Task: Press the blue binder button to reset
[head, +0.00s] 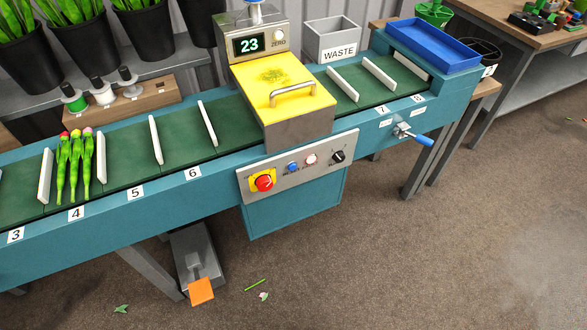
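The small blue button (292,167) sits on the grey control panel (322,163) on the front of the teal conveyor machine. To its left is a red emergency-stop knob (264,182) on a yellow plate. To its right are a whitish button (311,159) and a black rotary knob (338,156). The panel's small labels are too blurred to read surely. Above the panel is the yellow machine cover (279,86) with a metal handle. A display (249,44) behind it reads 23. Neither of my grippers is in view.
Tulips (75,165) lie in belt slot 4; slots 5 and 6 look empty. A blue-handled crank (415,136) sticks out at right. An orange foot pedal (201,290) stands below. A WASTE bin (333,40) and blue tray (432,42) are behind. The floor in front is mostly clear.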

